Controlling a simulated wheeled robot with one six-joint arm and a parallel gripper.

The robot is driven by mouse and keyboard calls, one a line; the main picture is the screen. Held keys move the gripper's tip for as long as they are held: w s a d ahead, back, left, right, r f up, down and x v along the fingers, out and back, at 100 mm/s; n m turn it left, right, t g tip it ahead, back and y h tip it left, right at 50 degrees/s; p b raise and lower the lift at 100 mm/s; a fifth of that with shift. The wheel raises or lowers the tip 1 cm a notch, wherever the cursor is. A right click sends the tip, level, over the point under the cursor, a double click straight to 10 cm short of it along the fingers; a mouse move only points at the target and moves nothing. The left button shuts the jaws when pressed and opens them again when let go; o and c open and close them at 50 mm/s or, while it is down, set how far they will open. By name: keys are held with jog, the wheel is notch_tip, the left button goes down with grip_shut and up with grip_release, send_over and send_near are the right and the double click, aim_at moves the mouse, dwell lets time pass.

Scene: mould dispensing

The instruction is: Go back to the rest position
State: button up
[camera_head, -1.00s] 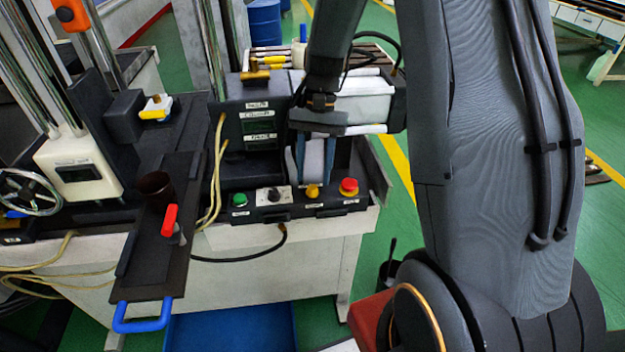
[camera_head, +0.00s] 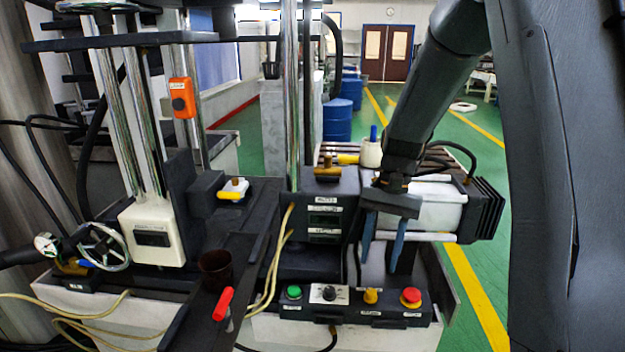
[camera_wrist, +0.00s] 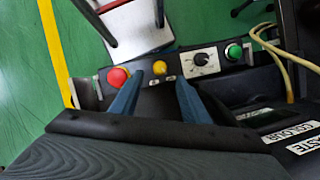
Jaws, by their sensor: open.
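My gripper (camera_head: 383,258) hangs in front of the white cylinder of the machine, above the control box. Its two blue fingers are apart with nothing between them. In the wrist view my gripper (camera_wrist: 157,105) also shows its fingers spread over the control box, with the yellow knob (camera_wrist: 159,68) seen beyond the gap. The control box (camera_head: 345,311) carries a green button (camera_head: 293,292), a black dial (camera_head: 329,293), a yellow knob (camera_head: 371,296) and a red button (camera_head: 411,297). I cannot tell whether a finger touches anything.
A dark cup (camera_head: 216,268) and a red-handled lever (camera_head: 223,304) are on the black rail at left. A handwheel (camera_head: 103,246) and an orange switch box (camera_head: 182,97) stand further left. Blue drums (camera_head: 338,120) are behind. Green floor is open at right.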

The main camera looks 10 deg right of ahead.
jog(key=s+a+n+t+h, duration=0.2)
jog(key=s+n+t, duration=0.3)
jog(key=s, duration=0.7)
jog(key=shift+n, duration=0.7)
jog(key=shift+f, duration=0.1)
